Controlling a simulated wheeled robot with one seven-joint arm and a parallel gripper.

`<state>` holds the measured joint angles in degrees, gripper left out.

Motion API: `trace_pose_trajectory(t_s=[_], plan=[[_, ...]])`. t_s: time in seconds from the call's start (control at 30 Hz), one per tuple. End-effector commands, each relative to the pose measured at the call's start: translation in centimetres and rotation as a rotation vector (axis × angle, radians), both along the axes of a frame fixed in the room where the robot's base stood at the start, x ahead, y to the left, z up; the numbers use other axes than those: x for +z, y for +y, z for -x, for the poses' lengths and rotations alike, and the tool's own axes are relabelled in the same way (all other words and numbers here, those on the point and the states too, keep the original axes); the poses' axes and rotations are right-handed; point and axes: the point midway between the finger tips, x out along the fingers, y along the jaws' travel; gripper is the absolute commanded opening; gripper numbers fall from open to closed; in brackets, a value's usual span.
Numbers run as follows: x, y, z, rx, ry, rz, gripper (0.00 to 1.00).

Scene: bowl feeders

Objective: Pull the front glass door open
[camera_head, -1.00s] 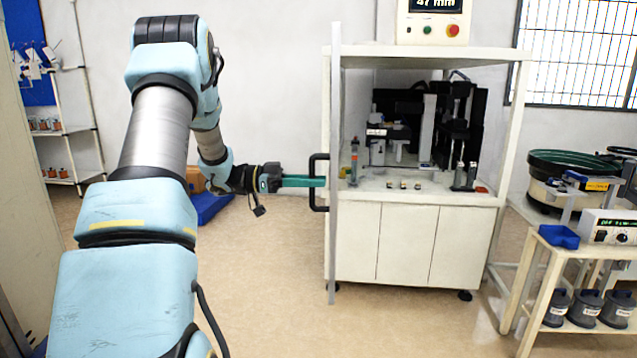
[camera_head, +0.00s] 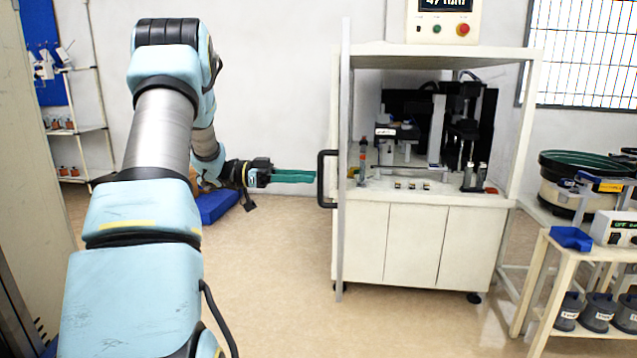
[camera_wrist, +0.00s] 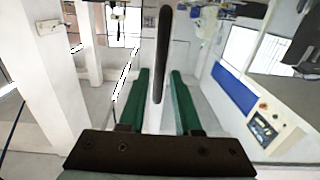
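The front glass door (camera_head: 344,240) of the white machine cabinet shows nearly edge-on at the cabinet's left front, swung out from the open front. Its black handle (camera_head: 322,180) stands upright on the door's left side. In the wrist view, the handle (camera_wrist: 162,50) is a dark upright bar lined up between the two spread fingers of my gripper (camera_wrist: 161,72). The fingers are apart and do not grip it. Whether the bar lies between or beyond the tips is unclear.
The white cabinet (camera_head: 410,243) has small parts and black equipment inside. A control box (camera_head: 440,22) sits on top. A bench with a bowl feeder (camera_head: 580,185) stands at right. A blue bin (camera_head: 217,206) lies behind my gripper. The floor before the cabinet is clear.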

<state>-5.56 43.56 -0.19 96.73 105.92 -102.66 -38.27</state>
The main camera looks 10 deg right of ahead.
Motion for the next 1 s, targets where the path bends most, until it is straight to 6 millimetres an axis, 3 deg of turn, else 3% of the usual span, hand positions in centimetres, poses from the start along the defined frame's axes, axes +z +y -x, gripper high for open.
trace_pose_trajectory(t_s=[0.2,0.43,0.83,1.0], plan=[[-0.3,4.0,-1.1,0.002,0.0,-0.001,0.32],[-0.1,5.9,-1.5,0.0,0.0,0.0,0.32],[0.1,5.7,-1.8,0.022,-0.01,0.0,0.32],[1.1,3.1,-5.0,0.254,-0.101,-0.023,0.32]])
